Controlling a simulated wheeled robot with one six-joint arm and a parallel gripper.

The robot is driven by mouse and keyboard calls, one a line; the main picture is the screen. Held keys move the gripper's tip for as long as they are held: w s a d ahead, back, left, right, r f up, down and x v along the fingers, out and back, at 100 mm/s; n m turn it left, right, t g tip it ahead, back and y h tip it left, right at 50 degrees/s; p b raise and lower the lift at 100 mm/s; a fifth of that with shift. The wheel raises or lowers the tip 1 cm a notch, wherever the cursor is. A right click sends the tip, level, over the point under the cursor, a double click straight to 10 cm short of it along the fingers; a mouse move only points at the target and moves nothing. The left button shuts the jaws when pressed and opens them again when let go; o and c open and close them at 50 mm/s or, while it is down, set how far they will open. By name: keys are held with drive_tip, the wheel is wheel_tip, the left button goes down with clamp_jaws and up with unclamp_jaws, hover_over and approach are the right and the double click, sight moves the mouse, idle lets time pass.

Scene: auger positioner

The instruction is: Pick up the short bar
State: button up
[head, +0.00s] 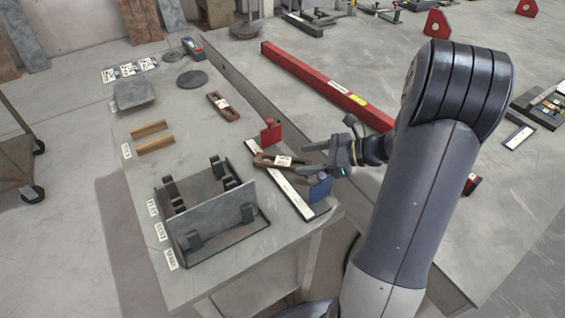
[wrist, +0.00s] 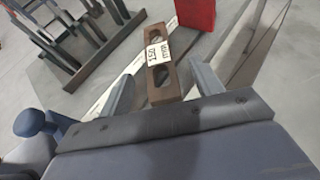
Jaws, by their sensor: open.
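A brown slotted bar (head: 268,160) with a white label lies across a dark plate with a white strip (head: 292,194) on the grey table. In the wrist view the bar (wrist: 162,72) shows a label that appears to read 150. My gripper (head: 308,160) is open at the bar's right end. In the wrist view the gripper's two fingers (wrist: 164,86) stand on either side of the bar's near end, with visible gaps. A second brown labelled bar (head: 231,114) lies farther back on the table.
A red upright block (head: 271,133) stands just behind the bar, and a blue piece (head: 320,187) stands near my gripper. A grey rack with upright plates (head: 215,220) is at the front left. A long red beam (head: 312,78) lies behind.

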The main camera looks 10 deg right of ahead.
sight(284, 161)
drive_tip(key=x, duration=0.5)
drive_tip(key=shift+s+r, duration=0.1)
drive_tip(key=shift+c, duration=0.4)
clamp_jaws()
drive_tip(key=shift+r, duration=0.1)
